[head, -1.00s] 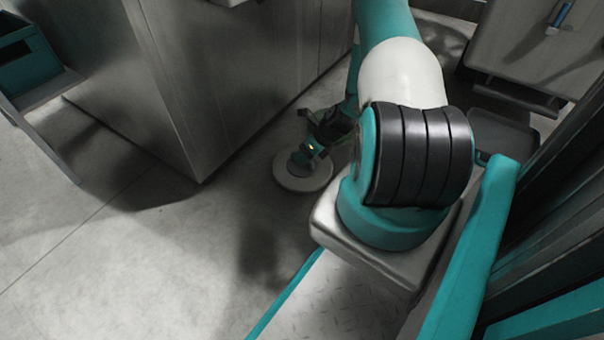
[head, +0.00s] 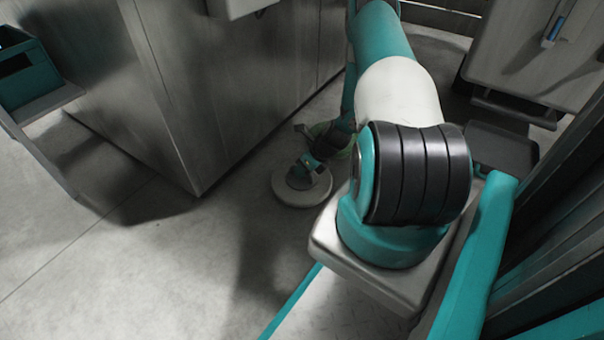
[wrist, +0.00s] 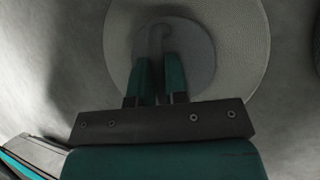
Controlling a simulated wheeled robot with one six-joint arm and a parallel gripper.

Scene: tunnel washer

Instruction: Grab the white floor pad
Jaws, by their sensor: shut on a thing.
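The white floor pad (head: 318,191) is a round, pale disc low over or on the floor, beside the corner of a steel cabinet. I cannot tell whether it touches the floor. In the wrist view the pad (wrist: 245,45) shows a ribbed pale rim around a grey central disc with a small upright piece in its middle. My gripper (wrist: 158,65) is over the central disc, its two teal fingers close together and shut on that middle piece. In the head view my gripper (head: 299,172) reaches down onto the pad's centre. The fingertips are small and dark there.
The steel cabinet (head: 215,105) stands just left of and behind the pad. A teal bin (head: 25,75) sits on a stand at the far left. A grey cabinet (head: 525,50) stands at the back right. The floor (head: 120,260) at front left is clear.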

